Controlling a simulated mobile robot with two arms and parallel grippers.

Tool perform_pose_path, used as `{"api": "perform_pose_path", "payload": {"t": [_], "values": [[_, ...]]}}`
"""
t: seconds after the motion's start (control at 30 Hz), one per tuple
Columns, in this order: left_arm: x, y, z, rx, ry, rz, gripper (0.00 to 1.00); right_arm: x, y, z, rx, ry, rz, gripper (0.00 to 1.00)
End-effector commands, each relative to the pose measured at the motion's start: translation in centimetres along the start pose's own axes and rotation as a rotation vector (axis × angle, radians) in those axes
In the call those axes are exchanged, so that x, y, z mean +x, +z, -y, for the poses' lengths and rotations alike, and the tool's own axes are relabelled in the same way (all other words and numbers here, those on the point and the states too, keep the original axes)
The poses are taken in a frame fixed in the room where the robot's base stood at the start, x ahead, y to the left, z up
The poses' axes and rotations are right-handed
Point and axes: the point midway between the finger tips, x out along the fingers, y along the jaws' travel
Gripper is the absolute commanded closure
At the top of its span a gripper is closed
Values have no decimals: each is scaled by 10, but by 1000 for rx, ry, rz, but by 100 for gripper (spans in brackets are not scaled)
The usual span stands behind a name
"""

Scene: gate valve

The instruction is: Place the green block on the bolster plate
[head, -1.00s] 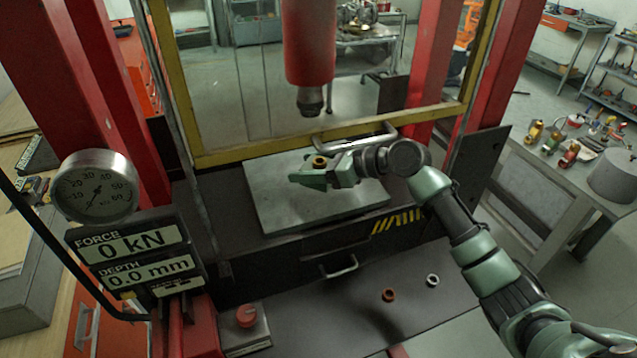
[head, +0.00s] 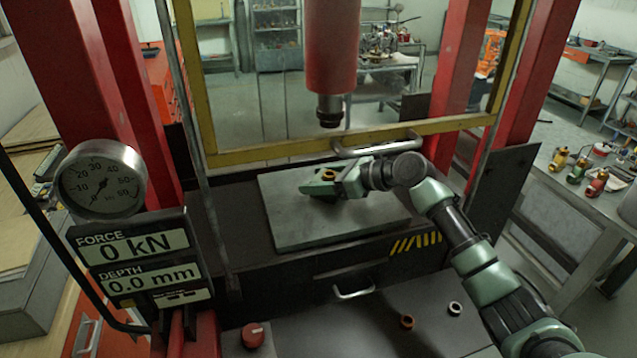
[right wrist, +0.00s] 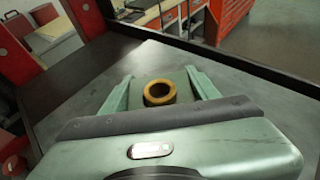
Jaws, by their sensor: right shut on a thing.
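My right gripper (head: 325,185) is shut on the green block (right wrist: 182,84), and its two fingers lie along either side of it in the right wrist view (right wrist: 160,92). A brass-coloured ring (right wrist: 160,92) sits on top of the block. It also shows in the head view (head: 329,175). I cannot tell whether the block touches the plate. My left gripper is not in view.
The red press ram (head: 332,60) hangs above the plate, just behind the gripper. A yellow frame (head: 270,151) crosses behind. A copper ring (head: 407,321) and a pale ring (head: 455,308) lie on the front surface. The gauge (head: 100,180) stands at left. The plate's front and right are bare.

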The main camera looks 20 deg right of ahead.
Motion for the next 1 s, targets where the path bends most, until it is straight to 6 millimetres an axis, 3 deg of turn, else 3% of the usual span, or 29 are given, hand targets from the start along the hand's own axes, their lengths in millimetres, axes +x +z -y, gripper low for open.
{"api": "perform_pose_path", "payload": {"t": [0.37,0.4,0.47,0.83,1.0], "values": [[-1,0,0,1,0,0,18,-1,5,1,-3,-2,11,100],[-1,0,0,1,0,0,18,1,-2,0,0,0,0,37],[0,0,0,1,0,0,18,1,-2,0,-1,0,1,21],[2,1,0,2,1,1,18,0,0,0,-1,-1,1,18],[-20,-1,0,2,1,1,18,-20,5,1,1,-2,-1,18]]}}
